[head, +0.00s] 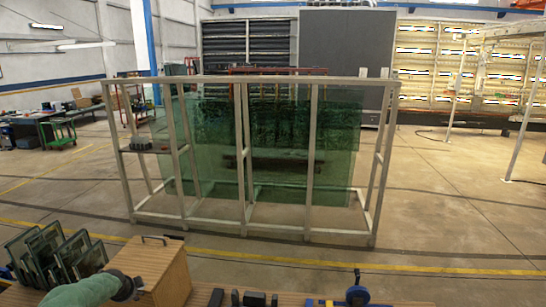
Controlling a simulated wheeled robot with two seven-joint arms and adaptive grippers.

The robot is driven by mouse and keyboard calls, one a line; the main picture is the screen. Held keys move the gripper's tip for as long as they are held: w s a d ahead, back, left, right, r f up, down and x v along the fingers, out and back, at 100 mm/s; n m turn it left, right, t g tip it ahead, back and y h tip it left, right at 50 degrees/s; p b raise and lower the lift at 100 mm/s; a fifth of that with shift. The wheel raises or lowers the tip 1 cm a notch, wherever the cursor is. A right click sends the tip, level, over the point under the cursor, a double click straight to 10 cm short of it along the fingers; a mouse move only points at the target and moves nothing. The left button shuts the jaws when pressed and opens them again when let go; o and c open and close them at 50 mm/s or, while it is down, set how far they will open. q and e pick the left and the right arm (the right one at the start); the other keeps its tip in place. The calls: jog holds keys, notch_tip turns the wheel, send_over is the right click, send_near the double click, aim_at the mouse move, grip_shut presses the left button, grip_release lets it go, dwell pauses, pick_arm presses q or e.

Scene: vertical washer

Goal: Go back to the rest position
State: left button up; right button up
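A green arm link that looks like my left arm comes in at the lower left of the head view. Its dark end, my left gripper (125,287), is in front of the wooden box (160,268). The fingers are too small and dark to make out, so I cannot tell if they are open or if they touch the box. My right gripper is not in view.
A workbench edge (400,303) runs along the bottom, with small black blocks (253,299) and a blue clamp-like tool (357,293) on it. Framed panes (50,255) stand at the left. A large rack (243,150) with green glass stands beyond open floor.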

pick_arm(q)
jog(key=s+d+f+n+g+h, duration=0.1)
jog(key=s+d+f+n+h, duration=0.15)
jog(key=d+f, duration=0.5)
jog(key=s+d+f+n+h, duration=0.1)
jog(key=s+d+f+n, duration=0.25)
jog(key=d, duration=0.65)
jog(key=s+d+f+n+g+h, duration=0.1)
jog(key=s+d+f+n, duration=0.1)
jog(key=s+d+f, duration=0.5)
jog(key=s+d+f+n+g+h, duration=0.15)
jog(key=s+d+n, duration=0.35)
jog(key=s+d, duration=0.65)
jog(key=s+d+f+n+g+h, duration=0.1)
jog(key=s+d+f+n+g, duration=0.15)
jog(key=s+d+n, duration=0.9)
notch_tip(320, 180, down, 26)
jog(key=s+a+m+b, duration=0.2)
jog(key=m+b, duration=0.3)
jog(key=b, duration=2)
jog(key=shift+s+a+r+m+b, duration=0.2)
jog(key=shift+s+m+b, duration=0.1)
jog(key=shift+m+b, duration=0.05)
